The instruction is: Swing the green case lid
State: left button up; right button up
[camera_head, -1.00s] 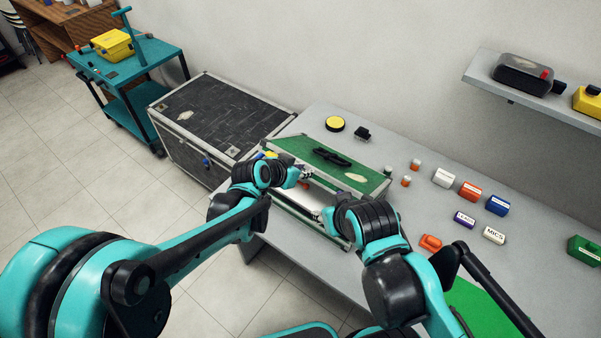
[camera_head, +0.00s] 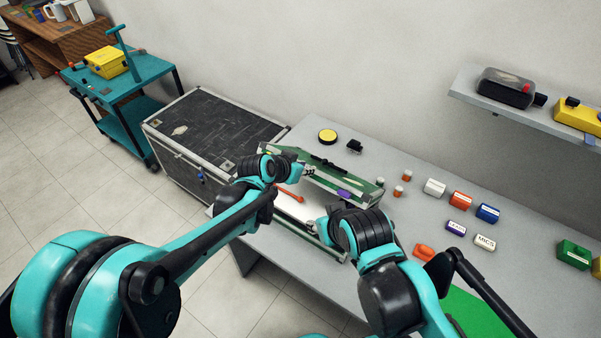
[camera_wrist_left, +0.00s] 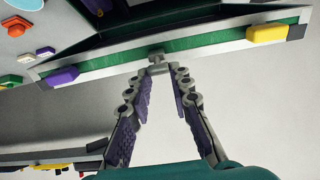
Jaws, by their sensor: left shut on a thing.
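The green case has a green lid (camera_head: 362,188) with a silver rim, tilted up above its silver-edged base (camera_head: 308,237) on the grey table. My left gripper (camera_head: 308,171) is at the lid's front edge. In the left wrist view, my gripper fingers (camera_wrist_left: 157,72) close on a small grey tab (camera_wrist_left: 156,56) on the silver rim. A purple piece (camera_wrist_left: 62,77) and a yellow piece (camera_wrist_left: 265,33) sit along that rim. My right gripper (camera_head: 317,227) is low at the case's front, and its fingers are too small to judge.
A black trunk (camera_head: 215,125) stands left of the table. Labelled blocks, including a white one (camera_head: 435,187) and an orange one (camera_head: 461,199), lie to the right. A yellow round tin (camera_head: 327,136) lies behind the case. A wall shelf (camera_head: 530,115) hangs at upper right.

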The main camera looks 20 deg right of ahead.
pick_arm(q)
jog(key=shift+w+d+r+p, duration=0.35)
jog(key=shift+w+d+r, duration=0.1)
jog(key=shift+d+r, duration=0.15)
jog(key=shift+w+d+r+p, duration=0.4)
jog(key=shift+d+r, duration=0.1)
jog(key=shift+r, duration=0.15)
jog(key=shift+w+d, duration=0.1)
jog(key=shift+w+d+r+p, duration=0.35)
jog(key=shift+w+d+r, duration=0.4)
jog(key=shift+d, duration=0.2)
jog(key=w+d+r+p, duration=0.1)
jog(key=w+d+r, duration=0.1)
jog(key=w+d, duration=0.1)
jog(key=shift+w+d+r+p, duration=0.35)
jog(key=shift+d+p, duration=0.05)
jog(key=shift+d, duration=0.5)
